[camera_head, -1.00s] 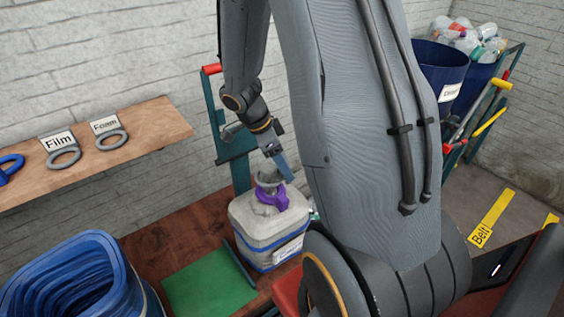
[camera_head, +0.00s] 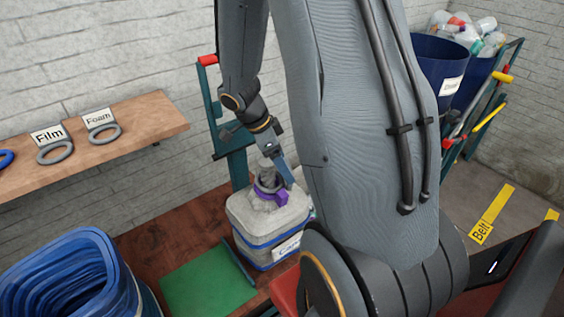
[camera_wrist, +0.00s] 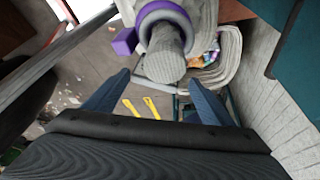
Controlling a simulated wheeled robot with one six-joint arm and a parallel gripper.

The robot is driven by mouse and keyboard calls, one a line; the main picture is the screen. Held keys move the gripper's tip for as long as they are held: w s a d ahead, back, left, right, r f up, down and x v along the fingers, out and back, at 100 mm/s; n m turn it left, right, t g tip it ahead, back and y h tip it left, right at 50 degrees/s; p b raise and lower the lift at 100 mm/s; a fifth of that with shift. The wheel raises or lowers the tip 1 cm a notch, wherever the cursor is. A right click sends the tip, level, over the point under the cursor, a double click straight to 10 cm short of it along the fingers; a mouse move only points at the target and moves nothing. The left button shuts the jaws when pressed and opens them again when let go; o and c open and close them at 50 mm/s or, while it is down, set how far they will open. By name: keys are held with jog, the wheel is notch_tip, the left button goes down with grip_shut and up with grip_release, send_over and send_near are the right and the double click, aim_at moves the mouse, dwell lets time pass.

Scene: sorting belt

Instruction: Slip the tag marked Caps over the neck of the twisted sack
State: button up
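The twisted sack (camera_head: 268,215) is a pale grey bundle with blue bands, standing on the brown bench. Its grey neck (camera_head: 267,180) points up, and it also shows in the wrist view (camera_wrist: 166,55). A purple ring tag (camera_head: 277,196) sits around the neck, below its tip. In the wrist view the purple ring (camera_wrist: 168,10) encircles the neck, with a purple block (camera_wrist: 125,41) at its side. I cannot read any marking on it. My gripper (camera_head: 287,176) is beside the neck.
A wooden shelf (camera_head: 150,125) at left holds grey ring tags marked Film (camera_head: 55,152) and Foam (camera_head: 105,134), plus a blue ring (camera_head: 6,159). A green mat (camera_head: 205,283) and blue bin (camera_head: 75,260) lie in front. A teal frame (camera_head: 213,105) stands behind the sack.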

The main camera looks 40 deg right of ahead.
dwell(0.3)
jog(key=shift+b+v, duration=0.7)
jog(key=shift+v, duration=3.2)
jog(key=s+a+n+y, duration=0.1)
jog(key=s+a+n, duration=0.1)
jog(key=a+n, duration=0.2)
jog(key=s+a+n+t+y, duration=0.1)
jog(key=s+a+n, duration=0.2)
jog(key=n, duration=0.7)
jog(key=s+a+f+n+t+y, duration=0.1)
jog(key=s+a+n+y, duration=0.1)
jog(key=a+n, duration=0.5)
jog(key=shift+s+f+n, duration=0.1)
jog(key=shift+s+n, duration=0.35)
jog(key=shift+n, duration=0.05)
